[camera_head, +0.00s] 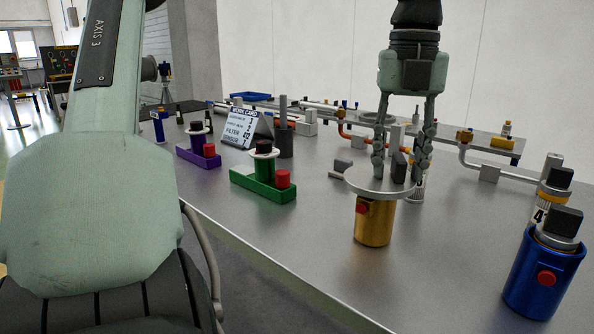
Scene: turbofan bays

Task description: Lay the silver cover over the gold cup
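The silver cover (366,182) is a flat round disc with a dark block-shaped knob (399,167) on top. It sits over the top of the gold cup (375,226), looks about level and overhangs the cup's sides. The cup stands upright on the grey bench and has a red button on its front; its rim is hidden under the cover. My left gripper (400,176) points down from above, with its fingers spread on either side of the knob and visible gaps beside it. It looks open. My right gripper is not in view.
A blue cup (543,278) with a dark-knobbed lid stands at the right front. A green holder (263,187) and a purple holder (198,154) stand to the left, with a work card (242,128) behind. Pipes run along the back.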

